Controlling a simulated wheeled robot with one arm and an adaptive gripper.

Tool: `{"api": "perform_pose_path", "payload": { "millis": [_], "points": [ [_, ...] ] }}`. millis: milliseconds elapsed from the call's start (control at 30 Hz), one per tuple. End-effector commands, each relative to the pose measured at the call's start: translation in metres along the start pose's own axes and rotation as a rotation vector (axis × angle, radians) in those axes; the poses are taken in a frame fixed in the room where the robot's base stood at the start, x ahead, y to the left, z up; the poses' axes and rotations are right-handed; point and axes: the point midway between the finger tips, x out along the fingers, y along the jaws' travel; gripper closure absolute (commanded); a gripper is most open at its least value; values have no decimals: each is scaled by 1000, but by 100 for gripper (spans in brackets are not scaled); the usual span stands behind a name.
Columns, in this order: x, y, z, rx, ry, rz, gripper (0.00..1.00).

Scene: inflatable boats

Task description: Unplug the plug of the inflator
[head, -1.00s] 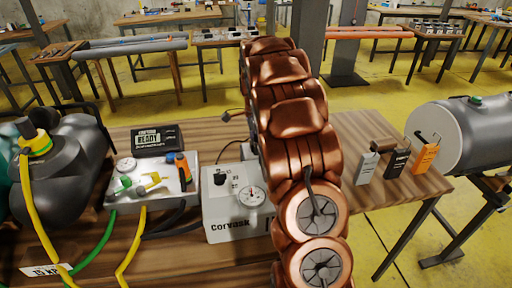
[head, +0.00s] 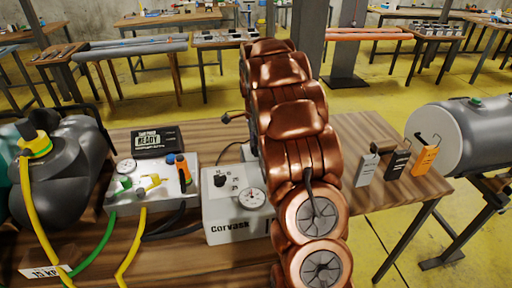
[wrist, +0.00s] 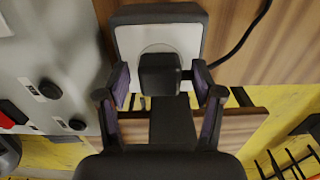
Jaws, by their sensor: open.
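In the wrist view, a dark plug (wrist: 159,74) sits in a white socket plate (wrist: 186,39) with a dark surround. My gripper (wrist: 161,84) is open, with one finger on each side of the plug. I cannot tell whether either finger touches it. In the head view, the white inflator box (head: 232,233) marked Corvask, with a round gauge and a black knob, stands on the wooden table. My copper arm covers part of the box's right side and hides the plug and most of the gripper.
A grey tray (head: 152,205) with a gauge and fittings stands left of the inflator, before a black READY display (head: 158,140). A black cable (wrist: 243,40) runs right of the socket.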

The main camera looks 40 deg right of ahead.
Motion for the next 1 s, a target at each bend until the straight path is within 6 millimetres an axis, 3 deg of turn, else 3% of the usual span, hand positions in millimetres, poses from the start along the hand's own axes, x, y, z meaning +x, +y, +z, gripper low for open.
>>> {"api": "perform_pose_path", "payload": {
  "millis": [200, 800, 1000],
  "points": [
    [0, 0, 0, 0, 0, 0, 35],
    [0, 0, 0, 0, 0, 0, 98],
    [0, 0, 0, 0, 0, 0, 100]
  ]
}}
